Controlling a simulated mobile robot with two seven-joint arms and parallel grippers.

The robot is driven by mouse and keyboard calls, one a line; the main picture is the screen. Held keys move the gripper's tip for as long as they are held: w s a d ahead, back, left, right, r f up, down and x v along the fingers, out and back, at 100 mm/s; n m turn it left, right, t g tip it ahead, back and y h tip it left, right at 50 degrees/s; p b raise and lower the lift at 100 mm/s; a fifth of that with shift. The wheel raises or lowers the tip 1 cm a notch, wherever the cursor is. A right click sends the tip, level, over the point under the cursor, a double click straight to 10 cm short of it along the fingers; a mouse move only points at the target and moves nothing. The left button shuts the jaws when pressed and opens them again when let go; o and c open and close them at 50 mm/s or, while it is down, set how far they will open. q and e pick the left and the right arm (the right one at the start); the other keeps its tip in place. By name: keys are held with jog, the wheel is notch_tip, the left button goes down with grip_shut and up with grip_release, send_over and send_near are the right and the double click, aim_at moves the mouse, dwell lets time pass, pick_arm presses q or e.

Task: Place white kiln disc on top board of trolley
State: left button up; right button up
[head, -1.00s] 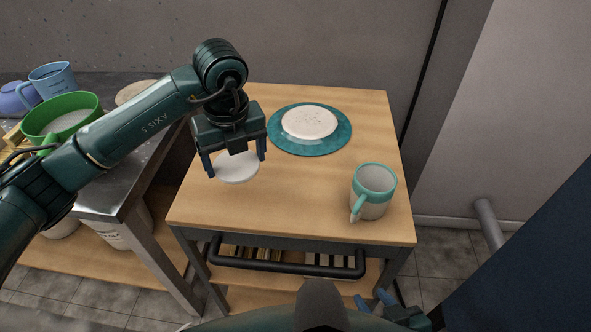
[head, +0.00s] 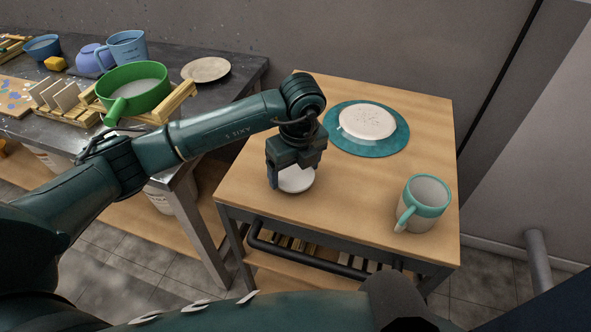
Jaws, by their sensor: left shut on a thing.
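The white kiln disc (head: 297,181) is a small, pale round piece under my left gripper (head: 294,178), above the front left part of the trolley's top board (head: 340,215). My left gripper points down and is shut on the disc, with its fingers partly hiding it. I cannot tell whether the disc touches the board. The top board is light wood on a dark frame. My right gripper is not in view.
A teal round mat (head: 342,143) with a pale speckled slab (head: 367,121) lies at the back of the board. A teal-rimmed mug (head: 424,204) stands at right. The bench (head: 215,95) at left holds a green bowl (head: 134,92), a blue jug (head: 127,48) and a plate (head: 206,70).

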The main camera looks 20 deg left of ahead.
pick_arm(q)
jog(key=shift+f, duration=0.55)
jog(key=shift+f, duration=0.1)
jog(key=shift+f, duration=0.15)
jog(key=o, duration=0.8)
jog(key=shift+o, duration=1.1)
